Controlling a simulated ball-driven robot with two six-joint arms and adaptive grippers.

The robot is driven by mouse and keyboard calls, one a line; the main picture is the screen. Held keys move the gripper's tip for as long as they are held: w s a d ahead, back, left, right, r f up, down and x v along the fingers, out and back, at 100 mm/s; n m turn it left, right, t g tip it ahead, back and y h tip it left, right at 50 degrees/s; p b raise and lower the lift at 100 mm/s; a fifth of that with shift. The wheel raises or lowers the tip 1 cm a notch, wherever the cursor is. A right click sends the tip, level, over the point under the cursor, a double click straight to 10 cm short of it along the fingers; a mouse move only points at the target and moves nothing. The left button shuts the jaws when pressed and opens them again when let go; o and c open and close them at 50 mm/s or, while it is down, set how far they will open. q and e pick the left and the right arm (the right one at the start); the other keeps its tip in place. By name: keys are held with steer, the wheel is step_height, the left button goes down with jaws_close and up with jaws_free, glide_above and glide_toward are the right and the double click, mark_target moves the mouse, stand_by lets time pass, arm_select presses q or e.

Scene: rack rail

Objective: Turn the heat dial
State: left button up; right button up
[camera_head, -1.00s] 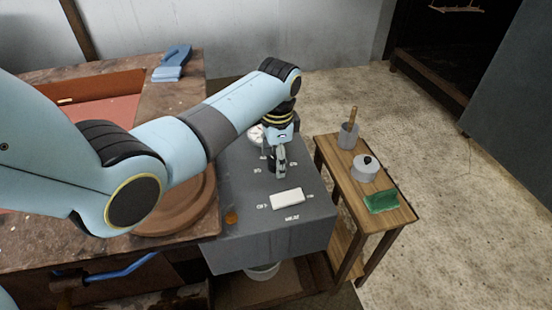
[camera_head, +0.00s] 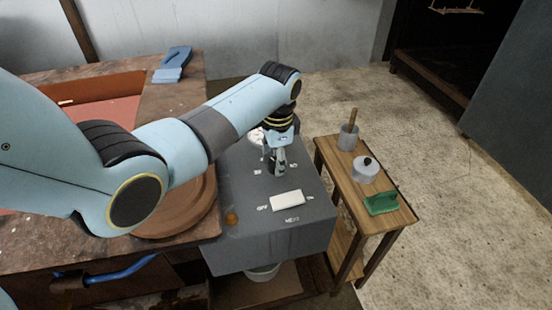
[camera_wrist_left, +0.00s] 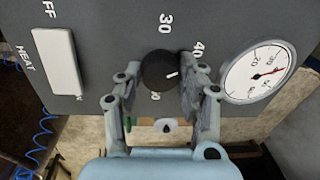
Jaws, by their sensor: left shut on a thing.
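The heat dial (camera_wrist_left: 158,72) is a dark round knob on the grey control panel (camera_head: 240,190). In the left wrist view its white mark points right, a little below the number 40. My left gripper (camera_head: 276,168) reaches down onto the panel in the head view, and its fingers hide the dial there. In the left wrist view the left gripper (camera_wrist_left: 160,76) has one finger on each side of the dial and is shut on it. My right gripper is not in view.
A white gauge (camera_wrist_left: 259,72) with a red needle sits beside the dial. A white switch (camera_head: 287,200) lies between OFF and ON marks. A wooden side table (camera_head: 340,160) with a grey lidded pot (camera_head: 365,170) and a green brush-like item (camera_head: 381,204) stands right of the panel.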

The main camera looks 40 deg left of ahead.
arm_select(q)
steer(key=shift+r+n+p, duration=0.15)
steer(key=shift+n+p, duration=0.85)
steer(key=shift+n, duration=0.1)
steer(key=n+p, duration=0.1)
steer(key=n, duration=0.1)
steer(key=shift+w+n, duration=0.1)
steer(key=shift+n, duration=0.3)
steer(key=n+p, duration=0.1)
steer(key=n, duration=0.2)
steer(key=shift+p, duration=0.4)
steer(key=shift+n+g+p, duration=0.3)
steer(key=shift+n, duration=1.4)
steer(key=o, duration=1.2)
steer(key=shift+c, duration=0.2)
step_height(320, 180, up, 12)
steer(key=shift+w+d, duration=0.2)
steer(key=shift+d, duration=0.2)
